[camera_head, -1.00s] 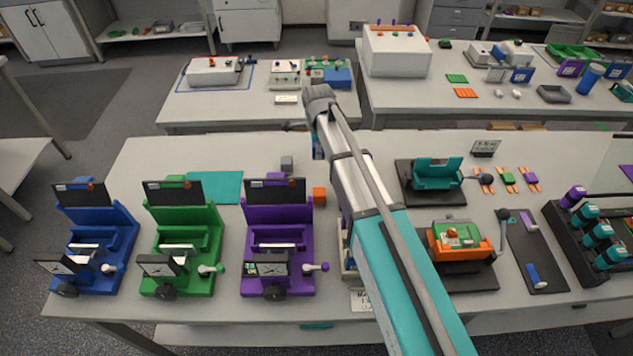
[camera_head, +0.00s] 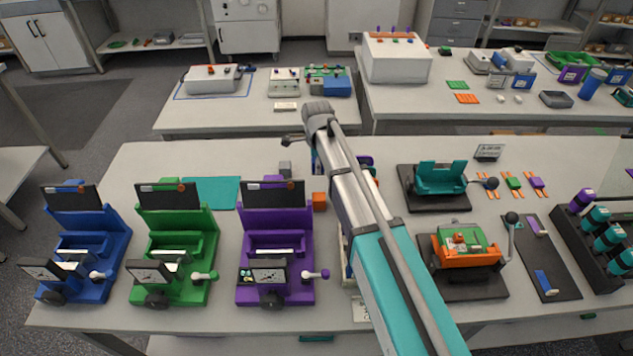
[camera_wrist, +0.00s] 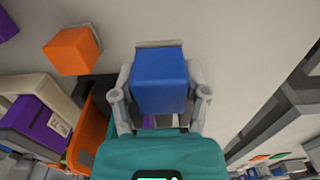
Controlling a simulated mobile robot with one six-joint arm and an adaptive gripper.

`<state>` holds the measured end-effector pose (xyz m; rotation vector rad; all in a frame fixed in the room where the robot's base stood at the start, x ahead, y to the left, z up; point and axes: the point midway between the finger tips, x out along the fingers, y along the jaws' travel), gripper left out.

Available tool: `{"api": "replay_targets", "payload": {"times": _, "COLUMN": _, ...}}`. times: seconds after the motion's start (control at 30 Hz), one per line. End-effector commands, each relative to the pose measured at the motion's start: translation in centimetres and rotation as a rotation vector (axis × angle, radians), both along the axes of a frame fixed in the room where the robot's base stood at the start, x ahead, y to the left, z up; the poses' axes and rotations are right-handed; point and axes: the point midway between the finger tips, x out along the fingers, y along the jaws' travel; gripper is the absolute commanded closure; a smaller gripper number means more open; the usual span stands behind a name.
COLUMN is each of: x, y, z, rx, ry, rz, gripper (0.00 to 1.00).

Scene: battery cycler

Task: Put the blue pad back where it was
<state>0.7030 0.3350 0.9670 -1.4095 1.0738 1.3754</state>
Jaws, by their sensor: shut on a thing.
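In the wrist view a blue block-like pad (camera_wrist: 160,82) sits between the two grey fingers of my gripper (camera_wrist: 160,92). The fingers are shut on its left and right sides. A pale surface lies behind it, and I cannot tell whether the pad touches it. In the head view my arm hides most of the gripper; a small bit of blue (camera_head: 317,163) shows beside the arm's far end. An orange block (camera_wrist: 72,51) is to the left of the pad in the wrist view, apart from it. It also shows in the head view (camera_head: 319,200).
Blue (camera_head: 85,245), green (camera_head: 178,245) and purple (camera_head: 275,245) fixtures stand along the table's left side. A grey block (camera_head: 285,168) is near the orange one. A teal sheet (camera_head: 211,192) lies behind the fixtures. Teal (camera_head: 440,178) and orange (camera_head: 465,247) fixtures stand right of my arm.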

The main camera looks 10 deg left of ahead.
Motion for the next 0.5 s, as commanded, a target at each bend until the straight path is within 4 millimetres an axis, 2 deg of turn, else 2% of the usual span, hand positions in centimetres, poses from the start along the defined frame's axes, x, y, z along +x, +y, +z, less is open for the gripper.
{"api": "replay_targets", "payload": {"times": 0.03, "x": -0.01, "y": 0.02, "z": -0.89, "rx": 0.000, "ry": 0.000, "rz": 0.000, "gripper": 0.79}}
{"api": "replay_targets", "payload": {"times": 0.13, "x": -0.01, "y": 0.02, "z": -1.41, "rx": 0.000, "ry": 0.000, "rz": 0.000, "gripper": 0.79}}
{"api": "replay_targets", "payload": {"times": 0.5, "x": -0.03, "y": 0.06, "z": -1.59, "rx": 0.000, "ry": 0.000, "rz": 0.001, "gripper": 0.79}}
